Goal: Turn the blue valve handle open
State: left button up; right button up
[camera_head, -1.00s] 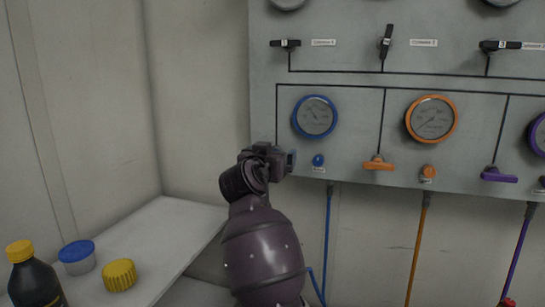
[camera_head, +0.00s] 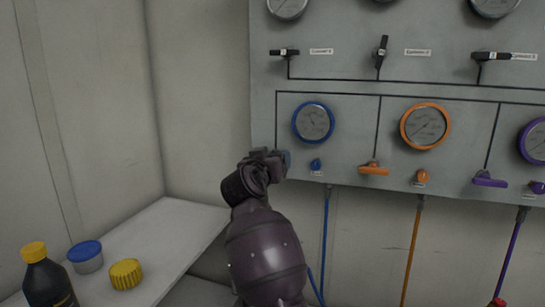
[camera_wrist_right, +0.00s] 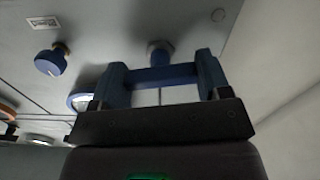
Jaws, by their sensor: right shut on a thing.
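The blue valve handle (camera_wrist_right: 162,77) is a short bar on a round stem on the grey panel. In the right wrist view it lies between the two fingers of my right gripper (camera_wrist_right: 162,68), which is shut on it. In the head view my right gripper (camera_head: 278,158) is at the panel's lower left corner, below the blue-rimmed gauge (camera_head: 313,123). There the gripper covers most of the handle. My left gripper is not in view.
A small blue knob (camera_head: 316,165) sits just right of the gripper; orange (camera_head: 373,169) and purple (camera_head: 489,179) handles are farther right. Hoses hang below the panel. A white shelf (camera_head: 165,235) at left holds a dark bottle (camera_head: 47,283), a blue-lidded tub (camera_head: 87,257) and a yellow cap (camera_head: 126,274).

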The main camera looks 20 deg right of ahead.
jog(key=shift+s+r+n+p, duration=0.1)
jog(key=shift+r+n+p, duration=0.55)
jog(key=shift+n, duration=0.25)
jog(key=n+p, duration=0.2)
jog(key=n, duration=0.1)
jog(key=shift+f+n+p, duration=0.2)
jog(key=shift+n+p, duration=0.1)
jog(key=shift+p, duration=0.05)
jog(key=shift+n+p, duration=0.6)
jog(key=shift+n, duration=0.3)
jog(key=n+p, duration=0.2)
jog(key=n, duration=0.2)
jog(key=shift+f+p, duration=0.2)
jog(key=shift+p, duration=0.15)
jog(key=shift+f+n+p, duration=0.1)
jog(key=shift+n+p, duration=0.35)
jog(key=shift+n, duration=0.45)
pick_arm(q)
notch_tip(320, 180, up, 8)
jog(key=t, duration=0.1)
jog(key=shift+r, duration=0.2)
pick_arm(e)
jog(key=shift+f+n, duration=0.1)
jog(key=shift+n, duration=0.2)
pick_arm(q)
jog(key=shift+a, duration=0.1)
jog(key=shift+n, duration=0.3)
